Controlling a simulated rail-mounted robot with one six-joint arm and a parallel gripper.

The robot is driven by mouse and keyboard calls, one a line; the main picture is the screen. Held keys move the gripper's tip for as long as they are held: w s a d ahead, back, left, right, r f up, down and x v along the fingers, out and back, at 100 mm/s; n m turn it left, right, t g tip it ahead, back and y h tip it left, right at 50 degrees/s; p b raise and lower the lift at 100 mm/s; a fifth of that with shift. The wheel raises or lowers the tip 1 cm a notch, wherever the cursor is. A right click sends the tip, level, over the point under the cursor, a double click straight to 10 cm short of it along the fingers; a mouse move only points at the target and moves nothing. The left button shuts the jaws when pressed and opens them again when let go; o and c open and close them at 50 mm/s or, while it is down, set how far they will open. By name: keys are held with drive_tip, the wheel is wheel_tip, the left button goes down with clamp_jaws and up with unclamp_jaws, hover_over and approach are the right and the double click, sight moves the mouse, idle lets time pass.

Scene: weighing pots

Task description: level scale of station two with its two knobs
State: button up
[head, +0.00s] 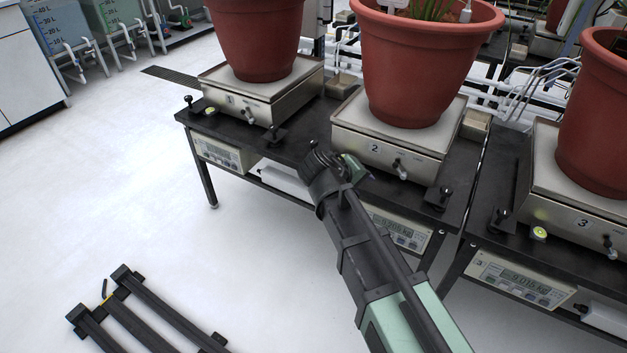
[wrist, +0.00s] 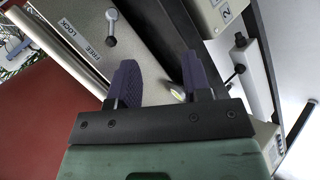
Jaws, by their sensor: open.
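The scale of station two (head: 372,153), a metal box marked 2, carries a red-brown pot (head: 415,65). Its right black knob (head: 440,197) stands on the bench by the scale's right front corner. The left knob cannot be made out clearly; my gripper covers that corner. My gripper (head: 352,168) is over the scale's left front side. In the wrist view its two dark fingers (wrist: 155,85) are apart, with nothing seen held. The FREE/LOCK lever (wrist: 111,25) is on the scale's front.
Station one's scale (head: 262,105) is at left, station three's (head: 575,205) at right, each with a pot. Displays (head: 395,228) hang under the bench edge. White boxes (wrist: 252,80) are below too. A dark rail (head: 150,320) lies on the otherwise open floor.

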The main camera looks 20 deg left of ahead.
drive_tip(key=w+a+f+n+t+b, duration=0.1)
drive_tip(key=a+f+n+t+b, duration=0.1)
drive_tip(key=a+f+t+b, duration=0.3)
drive_tip(key=w+a+f+n+t+b, duration=0.1)
drive_tip(key=w+a+n+b, duration=0.1)
drive_tip(key=a, duration=0.5)
drive_tip(key=n+t+y, duration=0.2)
drive_tip(key=n+t, duration=0.1)
approach(313, 143)
drive_tip(key=w+f, duration=0.1)
drive_tip(key=w, duration=0.4)
drive_tip(key=w+d, duration=0.1)
drive_tip(key=w, duration=0.3)
drive_tip(key=w+d, duration=0.1)
drive_tip(key=w, duration=0.3)
drive_tip(key=shift+f, duration=0.15)
clamp_jaws()
